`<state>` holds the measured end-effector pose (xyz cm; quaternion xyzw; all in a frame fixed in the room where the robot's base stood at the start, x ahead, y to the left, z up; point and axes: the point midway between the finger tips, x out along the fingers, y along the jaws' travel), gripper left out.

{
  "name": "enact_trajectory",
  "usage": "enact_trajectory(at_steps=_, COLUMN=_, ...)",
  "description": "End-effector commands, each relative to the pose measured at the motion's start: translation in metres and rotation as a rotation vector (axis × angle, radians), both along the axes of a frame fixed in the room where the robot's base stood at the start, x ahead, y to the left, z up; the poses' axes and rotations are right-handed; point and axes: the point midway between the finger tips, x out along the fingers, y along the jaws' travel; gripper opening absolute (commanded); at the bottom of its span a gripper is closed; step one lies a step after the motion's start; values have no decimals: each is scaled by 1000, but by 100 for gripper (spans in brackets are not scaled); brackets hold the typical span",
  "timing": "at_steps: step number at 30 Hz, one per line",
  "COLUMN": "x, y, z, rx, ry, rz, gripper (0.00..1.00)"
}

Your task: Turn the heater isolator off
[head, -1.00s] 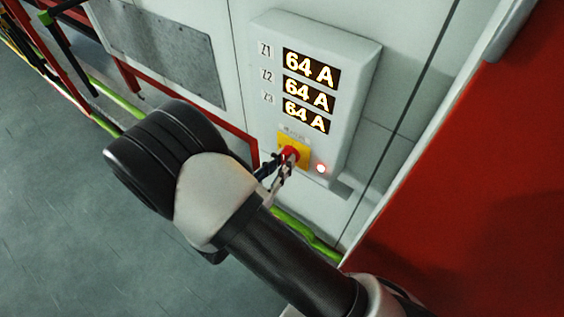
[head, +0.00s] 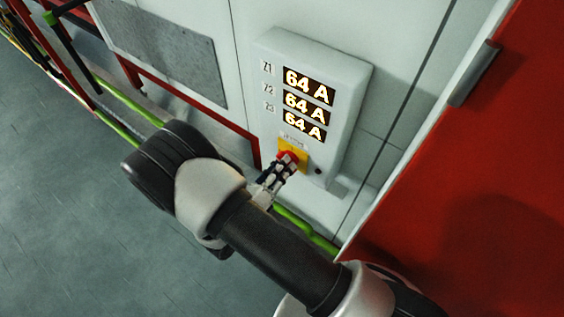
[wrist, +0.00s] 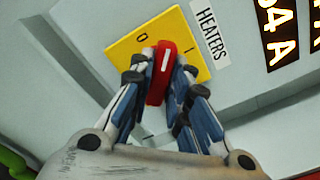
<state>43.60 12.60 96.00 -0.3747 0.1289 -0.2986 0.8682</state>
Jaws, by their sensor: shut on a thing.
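The heater isolator is a red handle (wrist: 161,72) on a yellow plate (wrist: 125,47) marked 0 and 1, beside a HEATERS label (wrist: 209,33). My gripper (wrist: 159,82) is shut on the handle, with a blue-padded finger on each side. The handle's white line lies between the 0 and 1 marks in the wrist view. In the head view the yellow plate (head: 298,148) is low on a pale control box, and my gripper (head: 281,170) covers much of the handle. The small lamp (head: 318,171) right of the plate is dark.
The control box (head: 345,85) has displays (head: 304,103) reading 64 A for Z1, Z2 and Z3. A large red panel (head: 470,190) stands to the right. Green pipe (head: 310,232) runs low along the wall. Grey floor (head: 70,200) is open at left.

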Motion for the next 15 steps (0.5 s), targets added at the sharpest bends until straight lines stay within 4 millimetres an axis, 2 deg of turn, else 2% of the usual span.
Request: enact_trajectory(at_steps=15, x=0, y=0, z=1, rx=-376, ry=292, rz=-1, gripper=0)
